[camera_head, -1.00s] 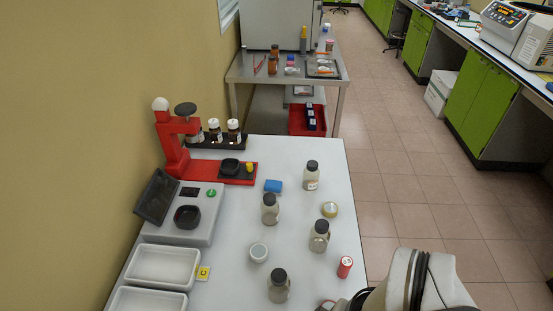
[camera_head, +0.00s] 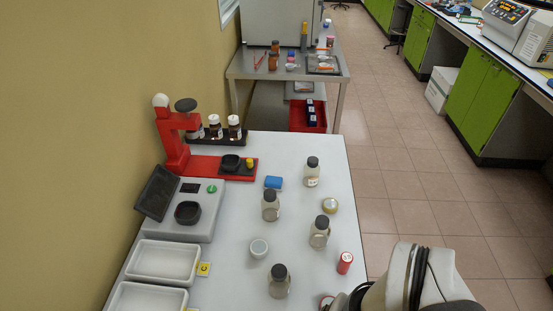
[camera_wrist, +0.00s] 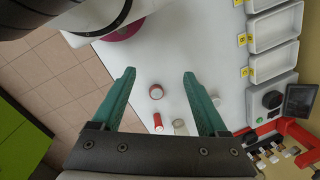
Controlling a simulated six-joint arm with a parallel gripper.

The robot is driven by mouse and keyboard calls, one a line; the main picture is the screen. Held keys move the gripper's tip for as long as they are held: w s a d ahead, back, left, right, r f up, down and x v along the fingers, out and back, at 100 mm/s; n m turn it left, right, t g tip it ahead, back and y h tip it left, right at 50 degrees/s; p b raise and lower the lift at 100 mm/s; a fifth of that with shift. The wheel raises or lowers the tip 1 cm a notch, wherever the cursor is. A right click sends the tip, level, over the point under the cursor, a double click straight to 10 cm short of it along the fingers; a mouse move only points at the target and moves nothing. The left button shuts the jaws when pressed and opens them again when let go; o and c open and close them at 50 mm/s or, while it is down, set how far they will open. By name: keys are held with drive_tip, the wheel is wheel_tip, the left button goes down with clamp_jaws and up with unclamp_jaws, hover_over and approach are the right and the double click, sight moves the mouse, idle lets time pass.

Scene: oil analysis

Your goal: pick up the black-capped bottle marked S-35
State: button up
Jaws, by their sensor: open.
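Black-capped glass bottles stand upright on the white bench in the head view: one at the back (camera_head: 312,178), one at the middle left (camera_head: 270,209), one at the right (camera_head: 319,237) and one at the front (camera_head: 279,287). Their labels are too small to read, so I cannot tell which is S-35. In the wrist view my gripper (camera_wrist: 159,73) is open and empty, its two teal fingers spread wide above the bench. A pale glass bottle (camera_wrist: 180,128) shows beside the right finger, partly cut off by the gripper body.
White trays (camera_head: 166,262), a grey scale (camera_head: 206,228) and a red stand (camera_head: 171,145) line the left side.

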sight(269, 200)
drive_tip(key=w+a+f+t, duration=0.2)
drive_tip(key=w+a, duration=0.1)
drive_tip(key=w, duration=0.3)
drive_tip(key=w+a+f+n+t, duration=0.1)
drive_tip(key=w+a+f+t, duration=0.1)
drive_tip(key=w, duration=0.4)
drive_tip(key=w+a+f+n+t+y, duration=0.1)
drive_tip(key=w+a+f, duration=0.1)
drive_tip(key=w+a, duration=0.3)
drive_tip(key=shift+w+f+t, duration=0.25)
drive_tip(key=shift+w+t, duration=0.15)
drive_tip(key=shift+w, duration=0.25)
drive_tip(key=w+f+n+t+h, duration=0.1)
drive_tip(key=w+f+t, duration=0.1)
drive_tip(key=w, duration=0.5)
drive_tip(key=w+a+f+n+t+h, duration=0.1)
drive_tip(key=w+f+t, duration=0.2)
drive_tip(key=w, duration=0.4)
drive_tip(key=w+a+f+n+t+h, duration=0.1)
drive_tip(key=w+f+t, duration=0.2)
drive_tip(key=w, duration=0.4)
drive_tip(key=shift+w+a+f, duration=0.25)
drive_tip(key=shift+w+f, duration=0.15)
drive_tip(key=shift+f, duration=0.15)
drive_tip(key=shift+s, duration=0.1)
clamp_jaws()
